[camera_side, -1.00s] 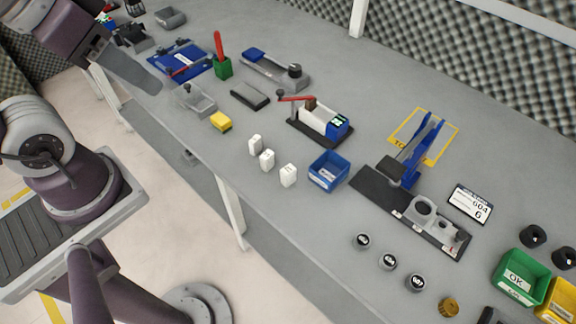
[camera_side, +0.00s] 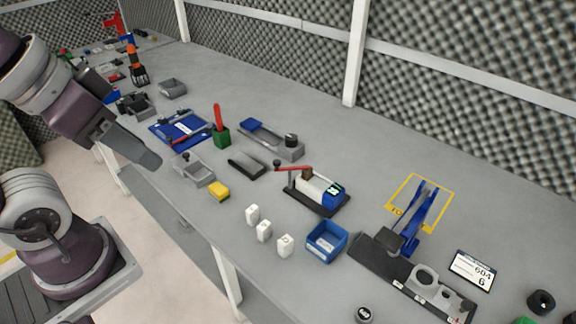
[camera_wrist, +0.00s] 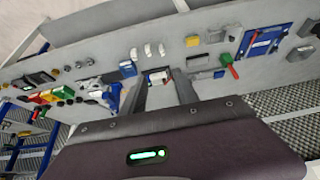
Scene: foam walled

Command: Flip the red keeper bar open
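A thin red bar (camera_side: 179,138) lies low across a blue plate fixture (camera_side: 190,124) at the left of the bench in the side view. The plate also shows at the upper right of the wrist view (camera_wrist: 264,42). A second red lever with a dark knob (camera_side: 292,168) is on a white-and-blue device, so which one is the keeper bar is not certain. My gripper (camera_side: 152,160) is in the air left of the plate in the side view, touching nothing. In the wrist view its two fingers (camera_wrist: 161,95) stand apart with nothing held between them.
A green block with an upright red handle (camera_side: 220,130) stands right of the plate. Grey fixtures (camera_side: 194,170), a yellow block (camera_side: 219,191), white blocks (camera_side: 264,231) and a blue bin (camera_side: 327,241) are nearby. A blue clamp fixture (camera_side: 420,222) stands farther right.

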